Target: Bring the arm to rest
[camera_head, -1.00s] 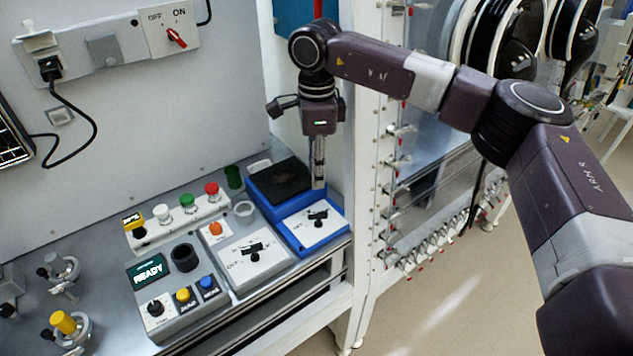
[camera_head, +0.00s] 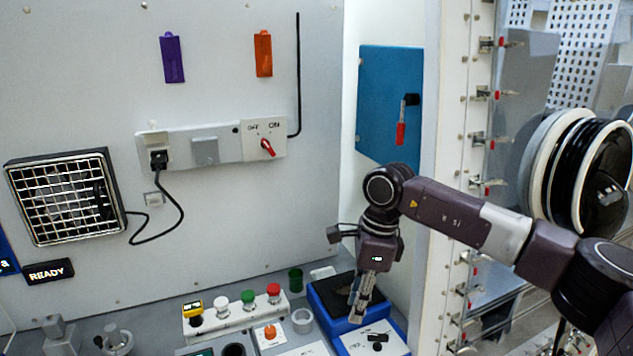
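My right arm comes in from the right edge and bends down at the wrist. My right gripper (camera_head: 360,304) points down over the blue-framed station (camera_head: 331,326) at the bottom, above its dark pad and white switch panel. Its grey fingers lie close together, seen nearly edge-on, so I cannot tell whether they are open or shut. No held object shows between them. Whether the tips touch the station cannot be told. My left gripper is not in view.
Buttons (camera_head: 248,297) and a small white ring (camera_head: 302,318) stand left of the gripper. The wall carries a power strip (camera_head: 205,150), a fan grille (camera_head: 68,198) and a blue panel (camera_head: 388,105).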

